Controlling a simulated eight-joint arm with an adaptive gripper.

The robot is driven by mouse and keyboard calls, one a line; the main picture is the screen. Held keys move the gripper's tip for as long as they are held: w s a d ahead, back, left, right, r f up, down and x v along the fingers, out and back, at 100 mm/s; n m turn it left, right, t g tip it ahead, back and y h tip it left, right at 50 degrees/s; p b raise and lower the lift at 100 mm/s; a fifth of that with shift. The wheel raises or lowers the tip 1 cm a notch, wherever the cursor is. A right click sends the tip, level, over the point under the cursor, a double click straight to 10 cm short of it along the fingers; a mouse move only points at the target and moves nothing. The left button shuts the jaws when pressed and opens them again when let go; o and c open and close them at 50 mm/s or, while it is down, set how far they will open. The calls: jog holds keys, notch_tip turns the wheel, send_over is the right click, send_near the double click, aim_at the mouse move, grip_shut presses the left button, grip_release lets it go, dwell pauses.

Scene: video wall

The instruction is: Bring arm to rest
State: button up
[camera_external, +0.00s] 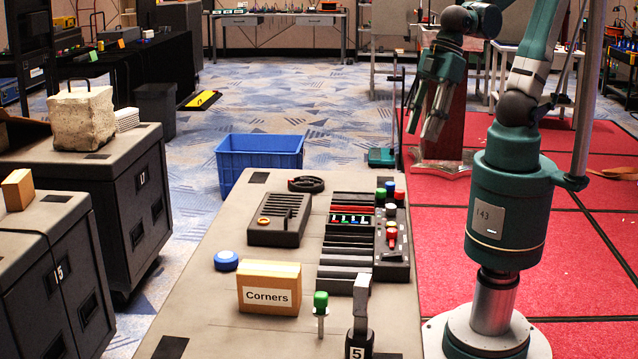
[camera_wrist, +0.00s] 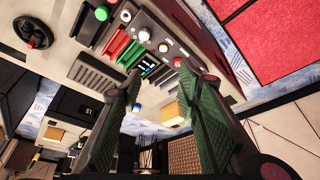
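My gripper (camera_external: 424,128) hangs in the air at the upper right of the external view, at the end of my raised, folded teal arm (camera_external: 515,190). Its two fingers point downward and are apart. In the wrist view its green ribbed fingers (camera_wrist: 160,72) stand apart with nothing held between them. The gripper appears clear of the grey table (camera_external: 215,310) and touches nothing that I can see.
The table bears a button console (camera_external: 393,262), a slotted black box (camera_external: 279,232), a handwheel (camera_external: 306,184), a blue knob (camera_external: 226,260) and a "Corners" box (camera_external: 269,288). A blue bin (camera_external: 258,155) stands behind it. Red floor mats (camera_external: 590,255) surround my base.

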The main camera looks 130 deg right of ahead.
jog(key=shift+s+a+r+n+t, duration=0.1)
jog(key=shift+s+a+r+t, duration=0.35)
jog(key=shift+s+r, duration=0.15)
jog(key=shift+s+a+r+n+t, duration=0.1)
jog(key=shift+s+a+r+t, duration=0.2)
jog(key=shift+s+r+t, duration=0.35)
jog(key=shift+s+a+r+n+t, duration=0.1)
jog(key=shift+s+a+r+t, duration=0.3)
jog(key=shift+s, duration=0.35)
jog(key=shift+w+r, duration=0.1)
jog(key=shift+c, duration=0.2)
dwell(0.8)
